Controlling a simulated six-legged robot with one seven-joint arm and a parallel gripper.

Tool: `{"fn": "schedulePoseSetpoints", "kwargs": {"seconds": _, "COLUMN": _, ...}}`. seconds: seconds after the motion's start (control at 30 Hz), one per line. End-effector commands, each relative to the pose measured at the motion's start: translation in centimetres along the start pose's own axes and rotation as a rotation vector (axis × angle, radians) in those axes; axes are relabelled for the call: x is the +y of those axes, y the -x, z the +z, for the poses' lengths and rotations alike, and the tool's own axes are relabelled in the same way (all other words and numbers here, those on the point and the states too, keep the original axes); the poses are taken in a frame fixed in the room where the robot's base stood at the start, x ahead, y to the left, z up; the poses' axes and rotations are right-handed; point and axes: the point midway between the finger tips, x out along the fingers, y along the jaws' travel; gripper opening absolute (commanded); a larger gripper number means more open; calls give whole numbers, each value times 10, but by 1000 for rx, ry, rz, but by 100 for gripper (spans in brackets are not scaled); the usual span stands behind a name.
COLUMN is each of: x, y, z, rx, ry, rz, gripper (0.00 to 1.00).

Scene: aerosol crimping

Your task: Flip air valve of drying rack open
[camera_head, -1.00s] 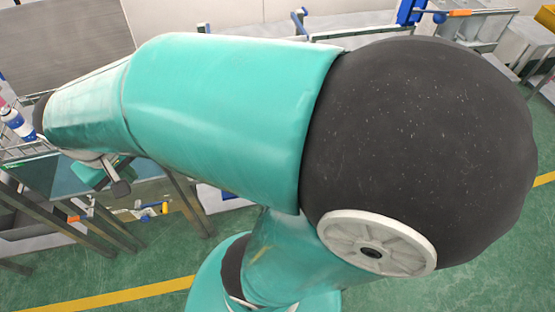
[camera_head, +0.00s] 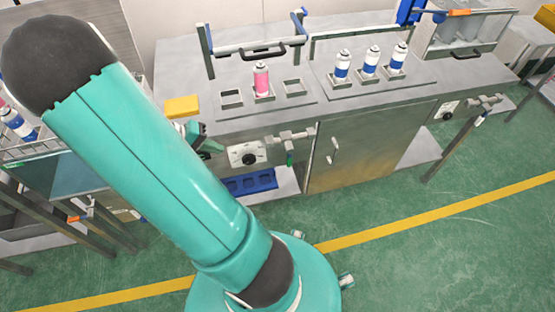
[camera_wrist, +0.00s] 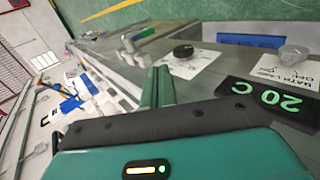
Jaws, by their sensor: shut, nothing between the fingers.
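A grey metal valve (camera_head: 292,137) with a green lever (camera_head: 290,157) is on the front of the middle bench. The lever hangs down. In the wrist view this valve (camera_wrist: 128,43) and its green lever (camera_wrist: 146,33) lie beyond my fingertips, apart from them. Another pipe valve (camera_head: 486,103) is on the right end of the bench. I cannot tell which valve belongs to the drying rack. My gripper (camera_head: 203,138) is at the bench's front left corner, beside the control panel, partly hidden by my arm. The wrist view shows its fingers (camera_wrist: 158,88) shut and empty.
A panel with a black knob (camera_wrist: 183,52) and a 20 C display (camera_wrist: 268,98) are close to my fingers. A yellow block (camera_head: 182,107), a pink can (camera_head: 262,80) and several blue-white cans stand on the bench. A wire rack (camera_head: 40,152) is at left. Green floor is clear in front.

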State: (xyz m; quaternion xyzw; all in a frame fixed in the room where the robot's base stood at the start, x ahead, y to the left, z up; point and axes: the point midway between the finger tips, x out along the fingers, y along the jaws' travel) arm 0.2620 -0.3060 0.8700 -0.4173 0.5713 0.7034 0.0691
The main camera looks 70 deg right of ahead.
Motion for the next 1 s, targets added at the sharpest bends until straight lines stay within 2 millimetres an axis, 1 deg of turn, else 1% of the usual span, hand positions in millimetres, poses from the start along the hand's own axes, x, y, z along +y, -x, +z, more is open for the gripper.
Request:
{"fn": "schedulePoseSetpoints", "kwargs": {"seconds": 0.23, "x": 0, "y": 0, "z": 0, "rx": 0, "ry": 1, "rz": -3, "gripper": 0}}
{"fn": "schedulePoseSetpoints", "kwargs": {"seconds": 0.37, "x": 0, "y": -9, "z": 0, "rx": -1, "ry": 1, "rz": -2, "gripper": 0}}
{"fn": "schedulePoseSetpoints", "kwargs": {"seconds": 0.47, "x": 0, "y": -23, "z": 1, "rx": -2, "ry": 2, "rz": -2, "gripper": 0}}
{"fn": "schedulePoseSetpoints", "kwargs": {"seconds": 0.57, "x": 0, "y": -42, "z": 1, "rx": -4, "ry": 1, "rz": -1, "gripper": 0}}
{"fn": "schedulePoseSetpoints", "kwargs": {"seconds": 1.0, "x": 0, "y": -130, "z": 1, "rx": -4, "ry": 2, "rz": -1, "gripper": 0}}
